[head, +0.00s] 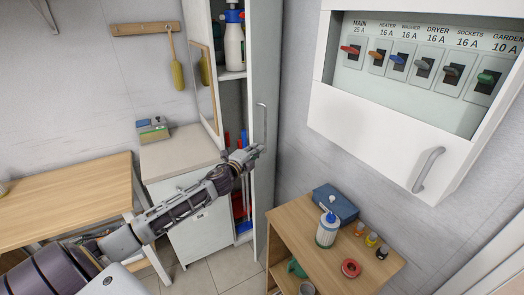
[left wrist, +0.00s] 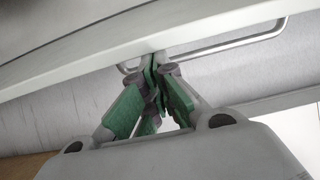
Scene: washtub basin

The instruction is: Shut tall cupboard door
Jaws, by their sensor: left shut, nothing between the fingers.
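The tall cupboard (head: 200,14) stands at the back wall with its interior in view. Its pale grey door (head: 267,60) stands open, swung out at the right of the opening. A vertical bar handle (head: 265,122) is on the door; the bar also shows in the left wrist view (left wrist: 225,45). My left gripper (head: 257,149) is shut and empty at the door, just below the handle in the head view. In the left wrist view its fingertips (left wrist: 157,62) are close to the bar and the door edge; I cannot tell whether they touch. My right gripper is not in view.
A spray bottle (head: 234,40) stands on a cupboard shelf, with cleaning tools below. A low white cabinet (head: 200,235) is left of the opening. A wooden side table (head: 300,235) with a blue box (head: 335,204) stands right of the door. A breaker box (head: 395,130) hangs at right.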

